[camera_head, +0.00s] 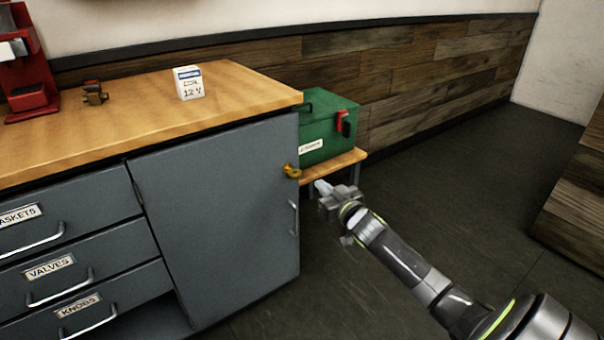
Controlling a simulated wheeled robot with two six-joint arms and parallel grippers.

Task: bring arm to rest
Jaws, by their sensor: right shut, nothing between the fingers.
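My right arm (415,276) comes in from the lower right and reaches toward the cabinet's right side. Its gripper (322,189) is shut and empty, in front of the small wooden stand and to the right of the grey cabinet door. My left gripper is not in view.
The grey cabinet (222,210) has a wooden top (135,98) bearing a white 12 V box (189,83), a small brown part (95,92) and a red machine (25,75). A green box (325,125) rests on a low stand (335,166). Dark floor (455,180) is clear at right.

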